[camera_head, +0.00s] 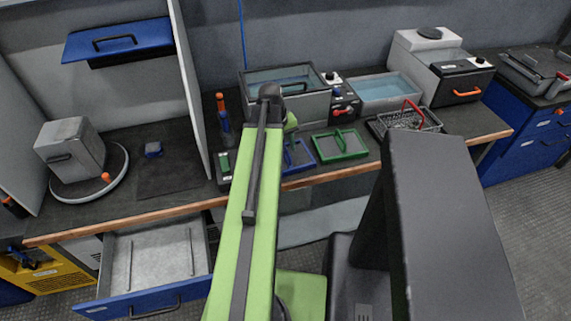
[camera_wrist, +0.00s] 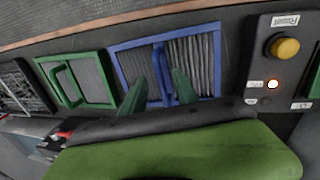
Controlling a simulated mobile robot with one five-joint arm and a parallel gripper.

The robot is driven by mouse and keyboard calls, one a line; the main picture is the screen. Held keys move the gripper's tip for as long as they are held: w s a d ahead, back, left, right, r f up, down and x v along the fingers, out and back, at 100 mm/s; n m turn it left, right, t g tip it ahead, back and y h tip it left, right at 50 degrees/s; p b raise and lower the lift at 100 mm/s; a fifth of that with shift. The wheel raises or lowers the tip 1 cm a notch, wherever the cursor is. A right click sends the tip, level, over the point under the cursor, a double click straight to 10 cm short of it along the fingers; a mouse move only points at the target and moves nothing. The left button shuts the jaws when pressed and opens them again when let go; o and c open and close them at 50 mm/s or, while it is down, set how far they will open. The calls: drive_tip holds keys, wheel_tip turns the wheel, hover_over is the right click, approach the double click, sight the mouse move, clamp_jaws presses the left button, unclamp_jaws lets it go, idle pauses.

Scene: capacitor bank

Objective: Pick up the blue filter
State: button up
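The blue filter (camera_head: 301,151) lies on the dark bench top just right of my arm in the head view, partly hidden by it. In the wrist view the blue filter (camera_wrist: 205,50) is a blue frame around a grey pleated panel, with a raised blue handle (camera_wrist: 160,58) across it. My gripper (camera_wrist: 160,75) is open over the filter. Its two dark green fingers stand apart, one on each side of the handle in the picture. Their height relative to the handle is hard to tell. In the head view only a small green part of the gripper (camera_head: 291,122) shows.
A green filter (camera_head: 340,145) lies right beside the blue one. A control panel with a yellow button (camera_wrist: 285,47) is on the other side. Water tanks (camera_head: 287,92) stand behind, and a wire basket (camera_head: 408,118) is at right. An open drawer (camera_head: 155,255) sits below left.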

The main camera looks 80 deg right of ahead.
sight(300, 160)
drive_tip(key=f, duration=0.1)
drive_tip(key=f+b, duration=0.1)
drive_tip(key=f, duration=0.1)
drive_tip(key=shift+s+d, duration=0.15)
drive_tip(key=shift+s, duration=0.05)
drive_tip(key=shift+r, duration=0.3)
clamp_jaws()
idle(0.8)
